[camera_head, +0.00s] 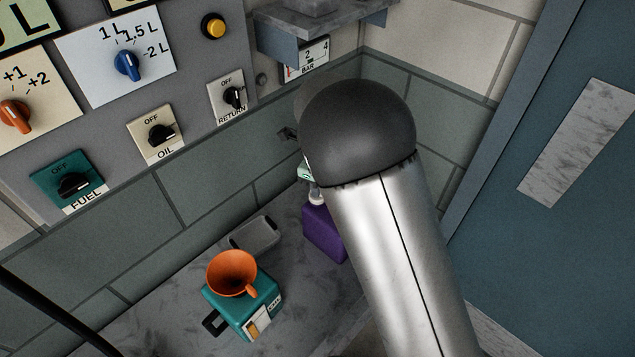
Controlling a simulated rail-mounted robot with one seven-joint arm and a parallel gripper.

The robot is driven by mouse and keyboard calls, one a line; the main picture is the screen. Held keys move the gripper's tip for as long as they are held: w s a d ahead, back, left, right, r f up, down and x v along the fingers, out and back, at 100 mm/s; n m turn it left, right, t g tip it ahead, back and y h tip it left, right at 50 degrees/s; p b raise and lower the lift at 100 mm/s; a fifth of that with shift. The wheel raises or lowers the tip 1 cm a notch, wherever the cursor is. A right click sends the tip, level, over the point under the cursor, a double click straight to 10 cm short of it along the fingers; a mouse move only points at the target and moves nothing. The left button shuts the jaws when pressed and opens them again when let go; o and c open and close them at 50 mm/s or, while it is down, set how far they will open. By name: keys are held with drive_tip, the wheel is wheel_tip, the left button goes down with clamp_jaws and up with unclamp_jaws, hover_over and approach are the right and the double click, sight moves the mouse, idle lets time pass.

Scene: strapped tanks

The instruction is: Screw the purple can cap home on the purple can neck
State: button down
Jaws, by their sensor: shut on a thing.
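The purple can (322,234) stands on the grey shelf near the back corner, its right side hidden behind my arm. A small pale piece (316,197) shows at its top; I cannot tell whether it is cap or neck. My gripper (312,186) is mostly hidden behind my arm's dark rounded joint; only a sliver shows, just above the can top. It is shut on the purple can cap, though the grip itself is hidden. How the cap sits on the neck cannot be seen.
A teal can (243,312) with an orange funnel (232,272) stands at the front left. A grey tray (256,235) lies behind it. A panel with knobs (128,64) fills the upper left. A grey ledge (325,26) juts out above; a blue door (560,230) is at right.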

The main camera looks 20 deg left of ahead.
drive_tip(key=shift+r+m+p, duration=0.15)
drive_tip(key=shift+m+p, duration=0.45)
drive_tip(key=shift+m, duration=0.1)
drive_tip(key=shift+m+p, duration=0.45)
drive_tip(key=shift+m, duration=0.45)
drive_tip(key=shift+f+m, duration=0.2)
drive_tip(key=shift+m, duration=0.5)
drive_tip(key=m, duration=0.4)
drive_tip(key=shift+m, duration=0.4)
drive_tip(key=c, duration=1.4)
unclamp_jaws()
